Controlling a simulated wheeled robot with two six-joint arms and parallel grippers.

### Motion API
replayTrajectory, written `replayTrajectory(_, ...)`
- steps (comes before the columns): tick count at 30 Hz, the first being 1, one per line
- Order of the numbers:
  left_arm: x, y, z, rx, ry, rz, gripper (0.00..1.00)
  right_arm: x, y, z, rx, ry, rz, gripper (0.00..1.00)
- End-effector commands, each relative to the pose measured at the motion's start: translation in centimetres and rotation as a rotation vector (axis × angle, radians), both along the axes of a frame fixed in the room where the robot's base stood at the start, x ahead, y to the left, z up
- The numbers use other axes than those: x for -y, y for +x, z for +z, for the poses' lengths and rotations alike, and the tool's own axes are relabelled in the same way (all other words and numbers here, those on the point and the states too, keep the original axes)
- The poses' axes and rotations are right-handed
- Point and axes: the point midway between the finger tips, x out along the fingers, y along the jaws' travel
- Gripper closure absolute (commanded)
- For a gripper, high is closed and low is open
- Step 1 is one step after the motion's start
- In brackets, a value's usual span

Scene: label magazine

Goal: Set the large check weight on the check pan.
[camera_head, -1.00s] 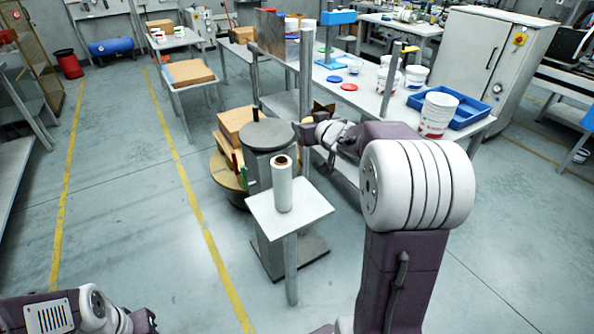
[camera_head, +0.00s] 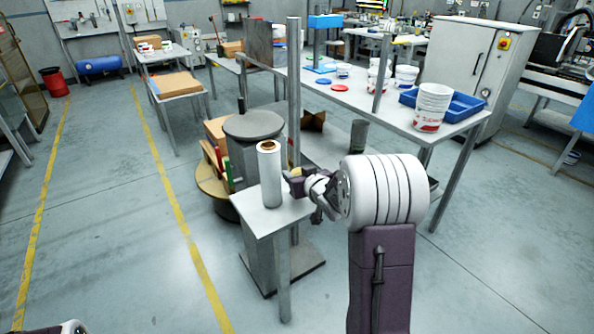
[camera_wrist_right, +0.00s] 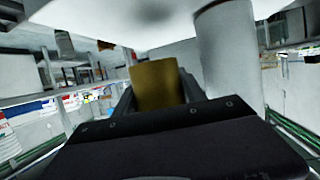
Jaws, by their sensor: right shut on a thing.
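My right gripper (camera_head: 294,186) is beside the right part of a small white square stand top (camera_head: 250,217), just right of an upright white roll (camera_head: 270,178). In the right wrist view the gripper (camera_wrist_right: 157,78) is shut on a brass-coloured weight (camera_wrist_right: 154,90) between its two fingers. The roll (camera_wrist_right: 228,55) stands to the right of the weight there, with a pale surface at the top. I cannot tell for sure which surface is the check pan. My left gripper is out of view.
A round grey top on a column (camera_head: 254,125) stands behind the stand, with boxes beside it. A long table (camera_head: 372,103) with white buckets and a blue tray (camera_head: 444,106) is behind on the right. The floor at left is open.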

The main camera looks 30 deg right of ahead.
Motion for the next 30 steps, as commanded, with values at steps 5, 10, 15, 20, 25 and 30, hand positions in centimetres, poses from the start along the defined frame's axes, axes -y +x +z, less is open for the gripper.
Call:
replayTrajectory(5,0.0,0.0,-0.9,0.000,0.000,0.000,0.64,0.0,0.1,-1.5,0.004,0.000,0.000,1.00)
replayTrajectory(10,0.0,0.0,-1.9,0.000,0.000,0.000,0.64,0.0,0.1,-4.0,0.005,-0.001,0.000,1.00)
replayTrajectory(15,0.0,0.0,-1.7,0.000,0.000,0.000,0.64,0.0,0.1,-3.9,0.006,-0.001,-0.001,1.00)
replayTrajectory(20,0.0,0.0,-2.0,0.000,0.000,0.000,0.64,0.0,0.1,-4.1,0.006,-0.001,-0.001,1.00)
replayTrajectory(25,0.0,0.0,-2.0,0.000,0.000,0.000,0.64,0.0,0.0,-4.4,-0.001,0.001,-0.001,0.43)
replayTrajectory(30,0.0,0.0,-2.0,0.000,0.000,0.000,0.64,0.0,0.0,-4.4,-0.001,0.001,-0.001,0.43)
